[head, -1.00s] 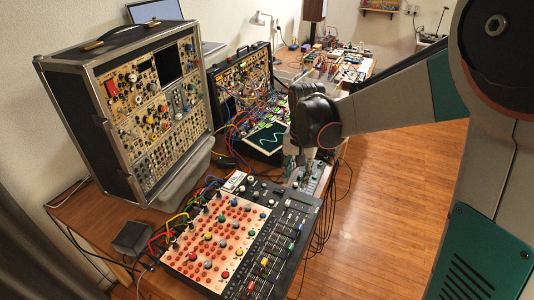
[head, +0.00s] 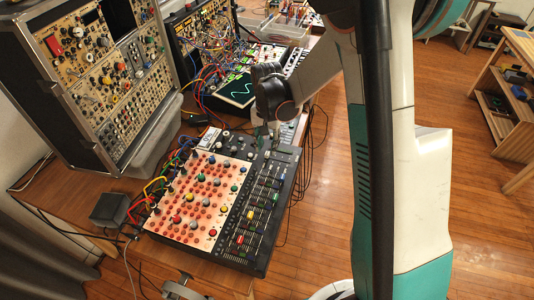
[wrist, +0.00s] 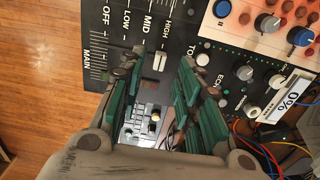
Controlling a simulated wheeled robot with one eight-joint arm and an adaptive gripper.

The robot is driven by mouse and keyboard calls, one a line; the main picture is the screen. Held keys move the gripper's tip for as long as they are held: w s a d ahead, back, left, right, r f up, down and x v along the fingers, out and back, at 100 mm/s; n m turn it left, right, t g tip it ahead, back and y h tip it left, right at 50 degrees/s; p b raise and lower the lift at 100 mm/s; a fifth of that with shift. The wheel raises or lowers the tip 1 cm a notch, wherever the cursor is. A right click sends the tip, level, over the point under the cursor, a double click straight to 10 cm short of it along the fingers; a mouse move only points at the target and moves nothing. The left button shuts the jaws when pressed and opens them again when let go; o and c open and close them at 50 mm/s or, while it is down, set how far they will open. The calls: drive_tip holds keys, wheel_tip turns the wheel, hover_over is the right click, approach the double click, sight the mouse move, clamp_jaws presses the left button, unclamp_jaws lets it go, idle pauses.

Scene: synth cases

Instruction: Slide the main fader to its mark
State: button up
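The mixer (head: 262,215) lies on the wooden table, with a salmon knob panel on its left and a dark fader strip on its right. My gripper (head: 270,134) hangs over the far end of that strip. In the wrist view my gripper (wrist: 159,65) is open, its green-padded fingers spread. A white fader cap (wrist: 160,60) shows between the fingertips, near the MID and HIGH labels; I see no contact. The MAIN label and its scale (wrist: 97,50) lie left of it, with OFF at the top. I cannot make out the main fader's cap or its mark.
A small white display (wrist: 290,102) reads 0%, upside down. Patch cables (head: 155,190) run along the mixer's left side. A tall synth case (head: 95,85) stands at the back left, and a black box (head: 109,208) sits at the table's front left. Open floor lies right.

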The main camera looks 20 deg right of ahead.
sight(267, 153)
drive_tip(key=shift+f+b, duration=0.45)
drive_tip(key=shift+f, duration=1.3)
clamp_jaws()
